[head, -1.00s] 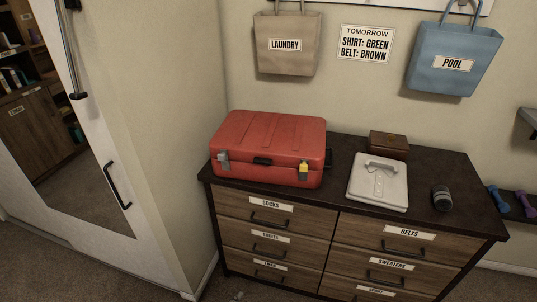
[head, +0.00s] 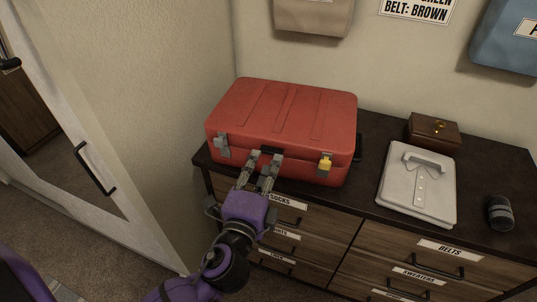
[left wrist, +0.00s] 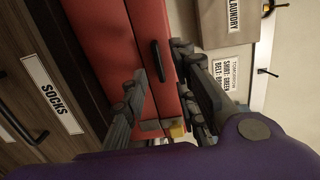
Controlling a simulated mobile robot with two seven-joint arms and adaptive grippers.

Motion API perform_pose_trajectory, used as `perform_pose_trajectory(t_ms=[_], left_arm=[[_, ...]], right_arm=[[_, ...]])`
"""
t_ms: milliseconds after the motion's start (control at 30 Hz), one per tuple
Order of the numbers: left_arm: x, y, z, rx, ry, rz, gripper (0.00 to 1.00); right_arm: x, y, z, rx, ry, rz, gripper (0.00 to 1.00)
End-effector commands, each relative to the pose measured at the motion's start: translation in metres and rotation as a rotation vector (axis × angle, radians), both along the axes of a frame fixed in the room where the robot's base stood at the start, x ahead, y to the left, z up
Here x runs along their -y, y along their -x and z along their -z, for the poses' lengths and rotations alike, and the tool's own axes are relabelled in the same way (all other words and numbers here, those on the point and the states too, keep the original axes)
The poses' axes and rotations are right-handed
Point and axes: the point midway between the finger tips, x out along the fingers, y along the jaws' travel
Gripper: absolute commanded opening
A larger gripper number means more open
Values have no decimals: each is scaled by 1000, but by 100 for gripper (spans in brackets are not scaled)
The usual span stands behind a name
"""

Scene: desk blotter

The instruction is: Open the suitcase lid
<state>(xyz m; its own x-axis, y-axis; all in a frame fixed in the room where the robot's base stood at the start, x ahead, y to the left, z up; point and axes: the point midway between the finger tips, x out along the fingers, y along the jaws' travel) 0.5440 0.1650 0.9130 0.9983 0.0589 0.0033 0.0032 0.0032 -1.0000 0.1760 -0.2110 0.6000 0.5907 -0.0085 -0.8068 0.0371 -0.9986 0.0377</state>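The red suitcase (head: 285,110) lies flat and shut on the dresser, its front facing me. A black handle (head: 271,150) sits at the middle of its front, with a grey latch (head: 222,146) to its left and a yellow latch (head: 325,164) to its right. My left gripper (head: 263,161) is in front of the handle, fingers apart and empty. In the left wrist view its spread fingers (left wrist: 160,62) lie on either side of the handle; I cannot tell whether they touch the suitcase. My right gripper is out of view.
The dresser (head: 365,220) also carries a folded grey shirt (head: 435,196), a brown box (head: 434,131) and a dark rolled item (head: 500,212). A wall stands close to the left and behind. A mirrored door (head: 60,190) is at far left.

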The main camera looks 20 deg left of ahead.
Motion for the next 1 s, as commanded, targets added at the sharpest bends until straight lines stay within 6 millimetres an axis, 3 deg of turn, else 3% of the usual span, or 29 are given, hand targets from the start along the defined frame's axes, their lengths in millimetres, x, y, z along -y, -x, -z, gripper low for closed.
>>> perform_pose_trajectory(t_ms=[200, 567, 767, 1000], left_arm=[[-1, -28, -1, 1, 0, 1, 27], [-2, -35, 1, -2, 2, 1, 27], [-2, -34, 1, -2, 3, 1, 2], [-2, -34, 0, -2, 3, 1, 0]], right_arm=[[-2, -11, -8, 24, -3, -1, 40], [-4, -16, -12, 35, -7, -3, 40], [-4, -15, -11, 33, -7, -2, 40], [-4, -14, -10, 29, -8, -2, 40]])
